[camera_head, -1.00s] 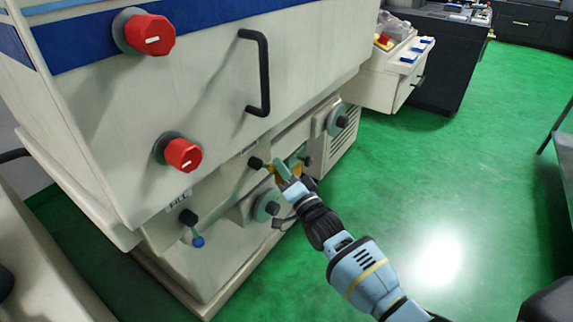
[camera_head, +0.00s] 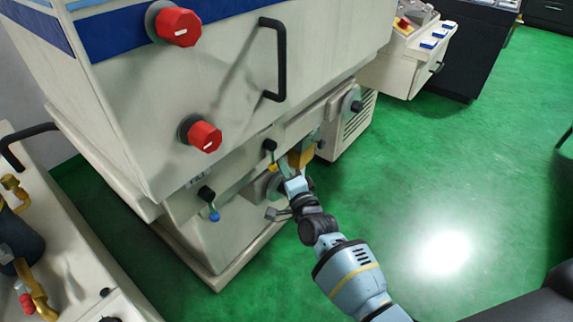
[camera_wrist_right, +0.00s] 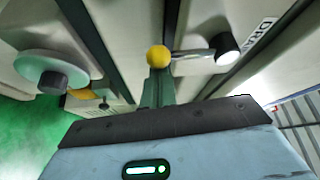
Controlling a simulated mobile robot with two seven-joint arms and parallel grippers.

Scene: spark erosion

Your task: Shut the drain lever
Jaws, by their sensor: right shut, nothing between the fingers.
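The drain lever shows in the wrist view as a black hub (camera_wrist_right: 226,45), a thin metal rod and a yellow ball knob (camera_wrist_right: 158,57), beside a partly visible DRAIN label (camera_wrist_right: 262,40). In the head view its black hub (camera_head: 269,145) is on the machine's lower front, with the yellow knob (camera_head: 273,168) hanging below it. My right gripper (camera_head: 283,168) is just beside the knob. In the wrist view the shut, empty fingers (camera_wrist_right: 157,88) line up with the knob; whether they touch it is unclear. My left gripper is out of view.
The fill lever (camera_head: 214,213) with a blue knob is left of the drain lever. A handwheel (camera_head: 351,104) is to the right. Red knobs (camera_head: 205,136) and a black handle (camera_head: 277,60) are above. An orange-brown part (camera_head: 302,157) is behind my gripper. Green floor (camera_head: 430,160) is open at right.

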